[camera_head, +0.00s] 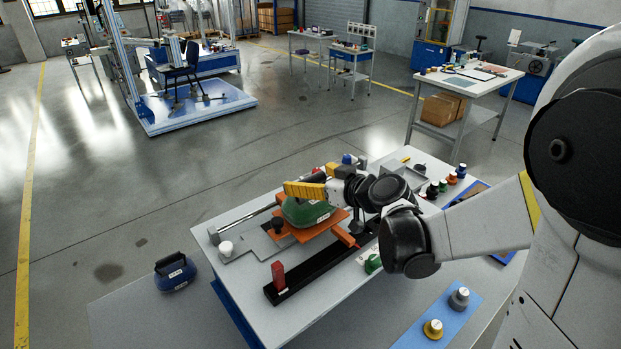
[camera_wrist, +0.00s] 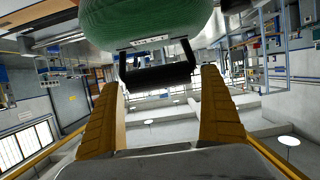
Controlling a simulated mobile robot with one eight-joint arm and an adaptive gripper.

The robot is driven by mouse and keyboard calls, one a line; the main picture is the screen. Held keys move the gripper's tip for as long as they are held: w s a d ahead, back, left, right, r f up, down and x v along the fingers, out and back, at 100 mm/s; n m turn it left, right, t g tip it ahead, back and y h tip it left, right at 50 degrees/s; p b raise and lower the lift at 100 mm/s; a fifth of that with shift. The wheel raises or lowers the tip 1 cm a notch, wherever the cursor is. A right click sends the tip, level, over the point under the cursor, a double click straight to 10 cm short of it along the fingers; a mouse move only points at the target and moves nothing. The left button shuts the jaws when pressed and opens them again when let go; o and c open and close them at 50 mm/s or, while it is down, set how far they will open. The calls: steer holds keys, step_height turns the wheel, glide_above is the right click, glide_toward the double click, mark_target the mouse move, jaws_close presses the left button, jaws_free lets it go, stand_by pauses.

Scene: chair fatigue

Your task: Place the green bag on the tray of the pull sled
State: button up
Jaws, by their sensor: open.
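The green bag (camera_head: 306,213) sits over the orange tray (camera_head: 312,235) of the pull sled, in the middle of the white table. It appears to rest on the tray. In the wrist view the green bag (camera_wrist: 145,20) fills the top, with its black handle (camera_wrist: 158,75) hanging toward my gripper. My gripper (camera_head: 298,189) is at the bag's upper side with yellow fingers open. In the wrist view the open gripper (camera_wrist: 159,78) has one finger on each side of the handle, with gaps showing. The bag's underside is partly hidden.
A blue bag (camera_head: 175,272) lies left of the table. A black rail (camera_head: 300,284) with a red block (camera_head: 278,274) lies in front of the tray. A white knob (camera_head: 226,248) is at left. Several small coloured items stand along the table's right side. Open floor lies left and behind.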

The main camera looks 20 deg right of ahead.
steer(key=p+v, duration=0.2)
steer(key=v, duration=1)
steer(key=s+a+f+m+g+h, duration=0.1)
steer(key=s+m+g+h, duration=0.1)
steer(key=s, duration=0.5)
steer(key=s+a+f+m+g+h, duration=0.2)
steer(key=s+g+h, duration=0.1)
steer(key=s, duration=0.5)
steer(key=shift+s+a+f+g, duration=0.2)
steer(key=shift+a+g, duration=0.1)
steer(key=shift+g, duration=0.2)
